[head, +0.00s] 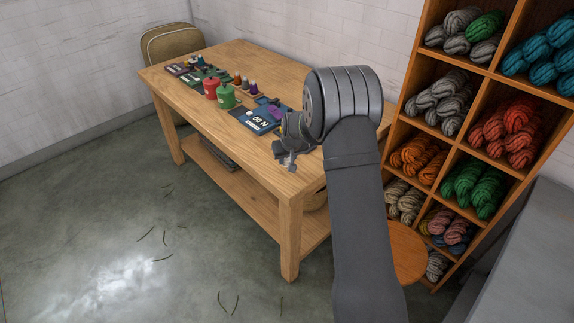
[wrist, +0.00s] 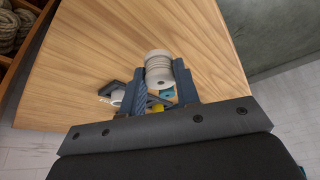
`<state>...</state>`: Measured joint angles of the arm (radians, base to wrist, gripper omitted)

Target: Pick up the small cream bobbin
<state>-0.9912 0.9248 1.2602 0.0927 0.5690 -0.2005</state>
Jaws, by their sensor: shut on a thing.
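The small cream bobbin (wrist: 158,70) is between the two fingers of my gripper (wrist: 160,84) in the wrist view, with wound bands around its side and a pale end facing the camera. My gripper is shut on it, one finger on each side. Bare wooden tabletop shows behind it; I cannot tell how far above the wood it is. In the head view my gripper (head: 288,158) is over the near right part of the table, partly hidden by my arm, and I cannot make out the bobbin there.
On the wooden table (head: 190,89) stand a red spool (head: 211,89), a green spool (head: 226,97) and several small coloured spools. A dark blue printed card (head: 258,121) lies near my gripper. A wool shelf (head: 407,131) and a round stool (head: 408,252) stand at the right.

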